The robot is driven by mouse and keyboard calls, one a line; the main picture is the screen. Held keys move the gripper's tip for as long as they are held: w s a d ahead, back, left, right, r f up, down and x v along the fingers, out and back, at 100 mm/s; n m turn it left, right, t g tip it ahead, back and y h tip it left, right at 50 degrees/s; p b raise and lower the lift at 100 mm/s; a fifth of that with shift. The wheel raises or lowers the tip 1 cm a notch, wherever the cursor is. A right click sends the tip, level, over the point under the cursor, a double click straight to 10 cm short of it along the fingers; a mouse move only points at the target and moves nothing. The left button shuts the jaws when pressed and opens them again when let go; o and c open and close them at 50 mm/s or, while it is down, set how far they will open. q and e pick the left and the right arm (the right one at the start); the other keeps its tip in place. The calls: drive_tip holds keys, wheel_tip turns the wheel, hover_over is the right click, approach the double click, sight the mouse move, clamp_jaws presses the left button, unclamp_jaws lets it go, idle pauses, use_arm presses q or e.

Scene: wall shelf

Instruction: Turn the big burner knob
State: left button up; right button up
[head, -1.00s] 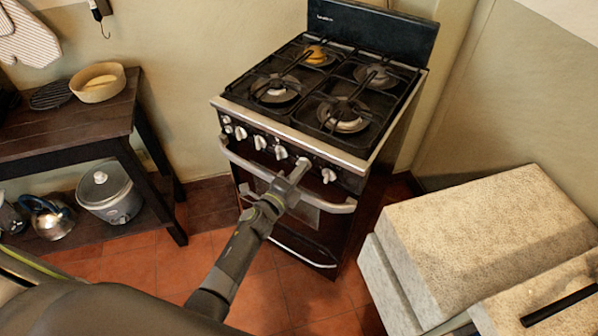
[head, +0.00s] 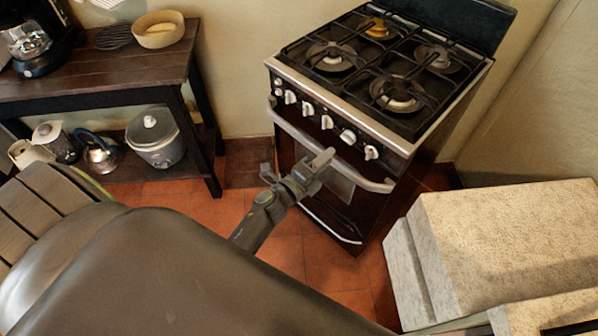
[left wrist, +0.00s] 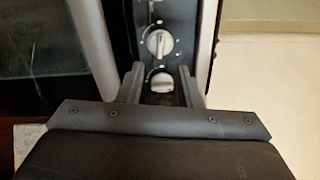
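The stove (head: 350,185) shows in the head view with a row of several silver knobs along its front panel. The two rightmost are a knob at the right end (head: 371,152) and one beside it (head: 348,137). I cannot tell which knob serves the big burner. My left gripper (head: 296,168) is in front of the oven handle, below the knobs in the picture. In the left wrist view, the left gripper (left wrist: 162,85) is open, with a partly hidden knob (left wrist: 161,78) seen between its fingers. Another knob (left wrist: 159,43) is above it. Contact is not visible. My right gripper is out of view.
The oven handle (head: 376,184) runs across the stove front, near my gripper. A pale block-like counter (head: 510,235) stands at the right. A dark wooden table (head: 95,82) stands at the left, with a rice cooker (head: 155,140) on its lower shelf. Tiled floor shows between.

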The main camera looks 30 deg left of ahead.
use_arm(q)
drive_tip(key=b+v, duration=0.1)
drive_tip(key=v, duration=0.9)
drive_tip(key=shift+s, duration=0.1)
clamp_jaws()
idle(1.4)
